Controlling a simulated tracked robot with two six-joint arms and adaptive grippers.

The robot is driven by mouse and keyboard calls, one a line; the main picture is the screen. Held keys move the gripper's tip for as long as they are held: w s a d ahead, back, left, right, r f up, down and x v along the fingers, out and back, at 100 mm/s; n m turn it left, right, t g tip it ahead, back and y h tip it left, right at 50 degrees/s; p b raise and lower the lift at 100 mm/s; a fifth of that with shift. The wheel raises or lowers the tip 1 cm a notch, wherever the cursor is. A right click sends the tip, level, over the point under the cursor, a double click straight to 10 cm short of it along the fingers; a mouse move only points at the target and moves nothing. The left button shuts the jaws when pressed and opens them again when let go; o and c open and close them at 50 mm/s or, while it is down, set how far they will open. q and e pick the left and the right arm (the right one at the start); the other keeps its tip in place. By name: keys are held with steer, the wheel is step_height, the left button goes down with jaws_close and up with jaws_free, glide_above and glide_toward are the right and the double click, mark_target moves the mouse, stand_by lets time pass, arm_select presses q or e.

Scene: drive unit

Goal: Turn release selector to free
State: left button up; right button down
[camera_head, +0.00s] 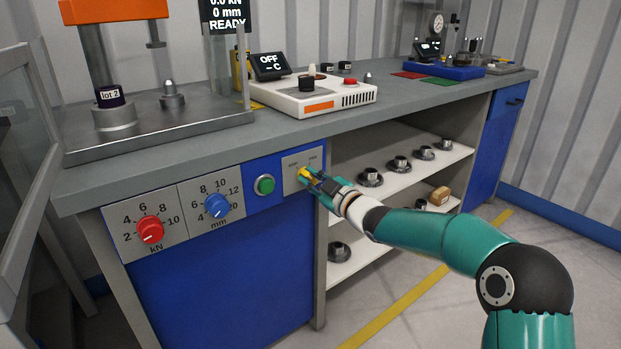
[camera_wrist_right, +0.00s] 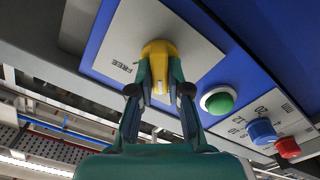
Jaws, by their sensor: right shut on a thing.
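The release selector is a yellow knob (camera_head: 305,173) on a light plate (camera_head: 291,163) at the right end of the blue front panel. In the right wrist view the yellow knob (camera_wrist_right: 158,50) sits between my fingers, and the word FREE is legible on the plate (camera_wrist_right: 196,50) beside it. My right gripper (camera_head: 312,177) is shut on the knob, and it also shows in the wrist view (camera_wrist_right: 160,88). The fingers cover part of the knob, so its exact pointing direction is hard to tell. My left gripper is not in view.
A green button (camera_head: 264,185), a blue dial (camera_head: 217,205) and a red dial (camera_head: 150,230) lie left of the selector. Open shelves (camera_head: 428,163) with several metal parts stand right of the panel, behind my right arm. The grey bench top (camera_head: 205,140) overhangs the panel.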

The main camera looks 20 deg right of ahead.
steer(key=m+p, duration=0.3)
steer(key=shift+r, duration=0.1)
steer(key=m+p, duration=0.3)
steer(key=m, duration=0.1)
steer(key=shift+d, duration=0.1)
steer(key=m+p, duration=0.3)
steer(key=m, duration=0.1)
steer(key=shift+w+d+m, duration=0.1)
steer(key=shift+d+m, duration=0.05)
steer(key=shift+m, duration=0.15)
steer(key=shift+d+f+m+p, duration=0.15)
steer(key=shift+m+p, duration=0.35)
steer(key=shift+m, duration=0.45)
steer(key=shift+f+m+p, duration=0.1)
steer(key=shift+m+p, duration=0.35)
steer(key=shift+m, duration=0.5)
steer(key=c, duration=1.1)
jaws_free()
steer(key=shift+c, duration=0.2)
